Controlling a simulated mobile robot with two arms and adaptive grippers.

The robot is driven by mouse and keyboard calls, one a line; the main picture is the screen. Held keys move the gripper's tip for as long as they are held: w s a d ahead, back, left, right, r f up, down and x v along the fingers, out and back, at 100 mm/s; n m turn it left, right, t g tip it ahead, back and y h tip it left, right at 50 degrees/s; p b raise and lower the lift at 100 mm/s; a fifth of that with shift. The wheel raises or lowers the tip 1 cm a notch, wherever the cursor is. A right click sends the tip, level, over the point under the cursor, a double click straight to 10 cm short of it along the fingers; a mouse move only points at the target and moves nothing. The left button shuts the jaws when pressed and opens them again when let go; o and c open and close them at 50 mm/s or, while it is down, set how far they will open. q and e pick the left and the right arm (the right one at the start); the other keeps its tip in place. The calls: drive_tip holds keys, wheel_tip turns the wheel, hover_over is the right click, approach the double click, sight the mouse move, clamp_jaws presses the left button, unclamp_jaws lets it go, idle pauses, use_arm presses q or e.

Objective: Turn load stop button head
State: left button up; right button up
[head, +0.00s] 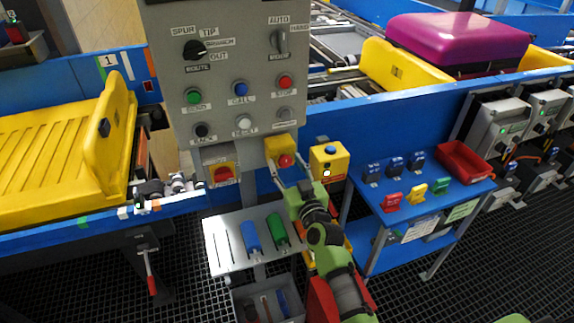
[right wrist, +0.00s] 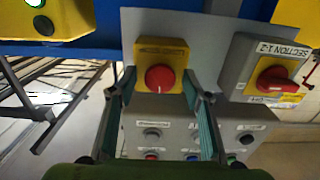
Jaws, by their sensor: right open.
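The load stop button's red round head (head: 285,160) sits on a yellow box (head: 277,146) below the grey control panel. In the right wrist view the red head (right wrist: 160,78) faces me at the middle, on its yellow box (right wrist: 165,52). My right gripper (head: 291,180) is open just in front of it. In the right wrist view its two fingers (right wrist: 160,90) stand left and right of the red head, with a visible gap on each side. Whether the fingertips reach past the head's front is unclear. My left gripper is not in view.
A red rotary switch (head: 223,174) on a grey and yellow box is close to the left. A yellow box with a blue button (head: 329,160) is close to the right. The control panel (head: 215,75) stands above; a grey shelf (head: 225,249) with blue and green cylinders lies below.

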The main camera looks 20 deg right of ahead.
drive_tip(key=c, duration=1.1)
drive_tip(key=shift+m, duration=0.4)
drive_tip(key=m, duration=0.2)
drive_tip(key=shift+m+p, duration=0.3)
drive_tip(key=shift+m, duration=1.9)
drive_tip(key=o, duration=1.1)
